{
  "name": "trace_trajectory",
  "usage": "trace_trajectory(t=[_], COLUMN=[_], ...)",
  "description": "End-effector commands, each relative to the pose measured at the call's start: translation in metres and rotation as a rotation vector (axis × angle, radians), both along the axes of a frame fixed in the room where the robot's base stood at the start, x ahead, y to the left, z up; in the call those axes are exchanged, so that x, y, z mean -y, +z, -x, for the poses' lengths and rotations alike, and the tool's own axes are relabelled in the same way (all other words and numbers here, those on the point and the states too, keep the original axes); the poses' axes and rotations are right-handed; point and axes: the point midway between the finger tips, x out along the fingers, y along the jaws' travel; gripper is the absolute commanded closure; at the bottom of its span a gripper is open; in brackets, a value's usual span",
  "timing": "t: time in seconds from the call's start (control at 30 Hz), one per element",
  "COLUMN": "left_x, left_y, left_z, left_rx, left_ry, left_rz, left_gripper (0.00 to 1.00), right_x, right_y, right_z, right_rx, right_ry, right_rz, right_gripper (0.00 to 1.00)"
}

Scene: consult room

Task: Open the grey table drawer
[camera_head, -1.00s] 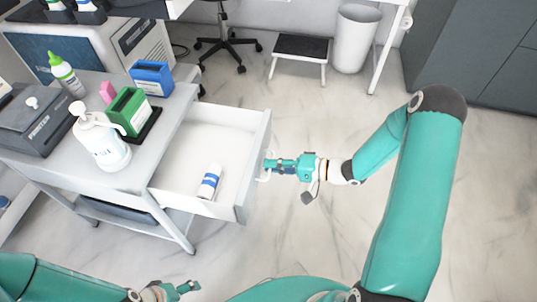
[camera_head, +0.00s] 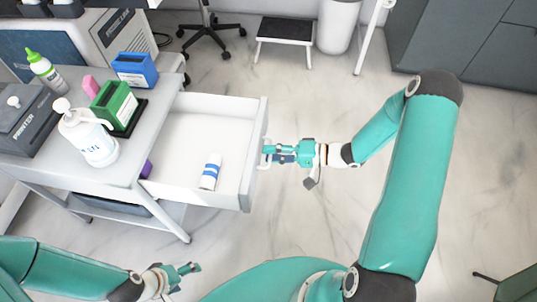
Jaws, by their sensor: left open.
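The grey table (camera_head: 150,110) stands at the left with its drawer (camera_head: 190,139) pulled well out to the right. Inside the drawer lie a white bottle with a blue band (camera_head: 210,172) and a purple item (camera_head: 146,168) partly hidden under the table top's edge. My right gripper (camera_head: 270,153) is at the handle on the drawer's front; its fingers reach around the handle, and I cannot tell how firmly they close. My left gripper (camera_head: 188,269) is open and empty at the bottom, below the table and apart from it.
A step stool (camera_head: 285,32) and bin (camera_head: 337,25) stand behind. Floor right of the drawer is clear.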

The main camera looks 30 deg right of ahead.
Motion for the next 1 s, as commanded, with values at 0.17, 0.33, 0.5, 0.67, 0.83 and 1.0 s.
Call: trace_trajectory(t=[0.17, 0.33, 0.5, 0.67, 0.83, 1.0], left_x=[0.0, 0.0, 0.0, 0.0, 0.0, 0.0], left_y=[0.001, 0.001, 0.001, 0.001, 0.001, 0.001], left_z=[0.0, 0.0, 0.0, 0.0, 0.0, 0.0], left_rx=[0.0, 0.0, 0.0, 0.0, 0.0, 0.0], left_ry=[0.0, 0.0, 0.0, 0.0, 0.0, 0.0], left_rz=[0.0, 0.0, 0.0, 0.0, 0.0, 0.0], left_gripper=[0.24, 0.24, 0.24, 0.24, 0.24, 0.24], right_x=[0.001, 0.011, 0.034, 0.059, 0.08, 0.09], right_y=[0.001, 0.003, 0.009, 0.015, 0.021, 0.024], right_z=[-0.001, 0.006, 0.023, 0.043, 0.061, 0.07], right_rx=[0.002, 0.003, 0.003, 0.003, 0.002, 0.001], right_ry=[-0.002, -0.005, -0.008, -0.007, -0.003, -0.001], right_rz=[0.001, 0.003, 0.002, 0.004, 0.003, 0.002], right_gripper=[0.65, 0.65, 0.65, 0.65, 0.65, 0.65])
